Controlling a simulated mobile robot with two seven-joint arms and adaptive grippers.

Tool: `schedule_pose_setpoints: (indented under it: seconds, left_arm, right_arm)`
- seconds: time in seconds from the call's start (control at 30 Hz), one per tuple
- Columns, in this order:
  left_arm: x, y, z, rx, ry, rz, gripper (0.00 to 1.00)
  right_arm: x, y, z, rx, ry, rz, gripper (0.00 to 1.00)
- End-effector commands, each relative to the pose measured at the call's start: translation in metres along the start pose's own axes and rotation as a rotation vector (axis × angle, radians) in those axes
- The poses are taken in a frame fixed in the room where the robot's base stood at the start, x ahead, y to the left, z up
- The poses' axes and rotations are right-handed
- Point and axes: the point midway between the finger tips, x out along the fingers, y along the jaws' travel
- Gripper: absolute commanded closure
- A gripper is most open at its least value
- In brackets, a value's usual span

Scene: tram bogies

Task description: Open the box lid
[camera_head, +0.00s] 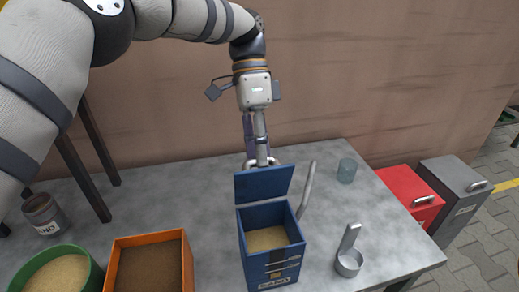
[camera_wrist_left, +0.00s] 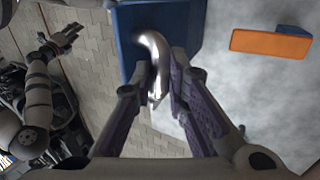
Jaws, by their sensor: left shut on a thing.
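A dark blue box (camera_head: 252,219) with a sand label stands on the grey table, with tan sand inside. Its blue lid (camera_head: 263,184) is raised, standing up at the back edge and tilted back, so the inside shows. My left gripper (camera_head: 262,160) is just behind the lid's top edge. In the left wrist view, its fingers (camera_wrist_left: 163,92) are shut on a curved metal handle (camera_wrist_left: 152,52) in front of a blue surface. My right gripper (camera_wrist_left: 68,38) shows small at the left of that view, its fingers spread and empty; it is outside the head view.
An orange bin (camera_head: 186,262) and a round green bin (camera_head: 88,262) are left of the box. A metal scoop (camera_head: 349,260), a grey bar (camera_head: 307,190) and a glass (camera_head: 346,170) are to the right. Red (camera_head: 405,190) and grey (camera_head: 452,185) boxes stand beyond the table's right edge.

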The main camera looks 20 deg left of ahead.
Motion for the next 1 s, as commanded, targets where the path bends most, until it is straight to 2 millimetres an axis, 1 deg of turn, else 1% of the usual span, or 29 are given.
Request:
schedule_pose_setpoints:
  seconds: [0.03,0.47,0.5,0.53,0.57,0.87,0.97,1.0]
  left_arm:
    - [0.009,-0.004,0.002,-0.008,-0.014,0.007,1.0]
    - [0.011,-0.004,0.003,-0.009,-0.019,0.01,1.0]
    - [0.011,-0.004,0.003,-0.009,-0.019,0.01,0.77]
    - [0.011,-0.004,0.003,-0.008,-0.018,0.01,0.7]
    - [0.01,-0.004,0.003,-0.008,-0.017,0.01,0.65]
    - [0.004,-0.001,0.001,-0.004,-0.009,0.006,0.65]
    - [-0.008,0.005,0.001,-0.003,-0.007,0.003,0.65]
    - [-0.017,0.009,0.001,-0.003,-0.008,0.002,0.65]
  right_arm:
    - [0.002,0.0,0.001,0.0,-0.005,0.0,0.6]
    - [0.003,0.0,0.001,0.0,-0.006,0.0,0.6]
    - [0.003,0.0,0.001,0.0,-0.006,0.0,0.6]
    - [0.003,0.0,0.001,0.0,-0.006,0.0,0.6]
    - [0.002,0.0,0.001,0.0,-0.006,0.0,0.6]
    - [0.001,0.0,0.0,0.0,-0.003,0.0,0.6]
    - [0.001,0.0,0.0,0.0,-0.002,0.0,0.6]
    - [0.001,0.0,0.0,0.0,-0.002,0.0,0.6]
